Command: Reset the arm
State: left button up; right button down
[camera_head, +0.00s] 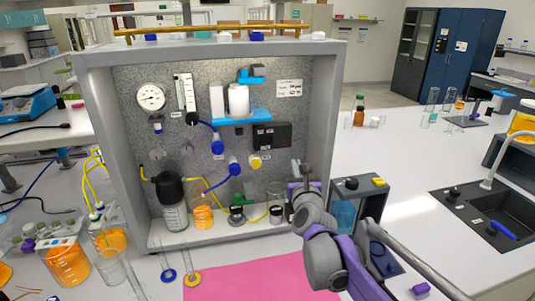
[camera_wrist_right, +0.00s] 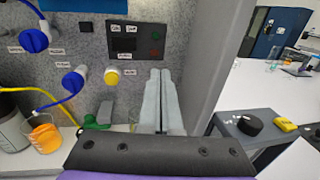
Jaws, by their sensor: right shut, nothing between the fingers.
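My right arm, grey and purple, reaches in from the lower right in the head view. Its gripper (camera_head: 298,167) is in front of the right part of the membrane rig (camera_head: 327,110), a grey open-fronted cabinet with a speckled back panel. In the right wrist view the two pale fingers (camera_wrist_right: 160,72) lie together, shut and empty, pointing at the panel. A yellow knob (camera_wrist_right: 112,76) and a dark control box (camera_wrist_right: 136,40) are beside and above the fingertips; whether they touch anything cannot be told. My left gripper is not in view.
Bottles and a beaker of orange liquid (camera_head: 202,217) stand on the rig's floor. A small grey stand (camera_head: 345,187) with a black knob is right of the arm. A pink mat (camera_head: 250,277) lies in front. A sink (camera_head: 495,215) is at the right. White bench (camera_head: 410,165) is clear between.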

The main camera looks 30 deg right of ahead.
jog(key=shift+a, duration=0.1)
jog(key=s+a+f+n+g+y, duration=0.2)
jog(key=s+a+f+n+y, duration=0.3)
jog(key=a+n, duration=0.4)
jog(key=s+a+f+n+g+y, duration=0.2)
jog(key=s+a+f+n, duration=0.3)
jog(key=n, duration=0.6)
jog(key=s+a+f+n+g, duration=0.2)
jog(key=s+f+n, duration=0.3)
jog(key=n, duration=0.2)
jog(key=s+a+f+n+g, duration=0.2)
jog(key=s+f+n, duration=0.3)
jog(key=s+n, duration=0.1)
jog(key=s+a+f+n+g, duration=0.2)
jog(key=s+f+n, duration=0.4)
jog(key=n, duration=0.1)
jog(key=shift+a+n+g, duration=0.1)
jog(key=shift+n+g, duration=0.2)
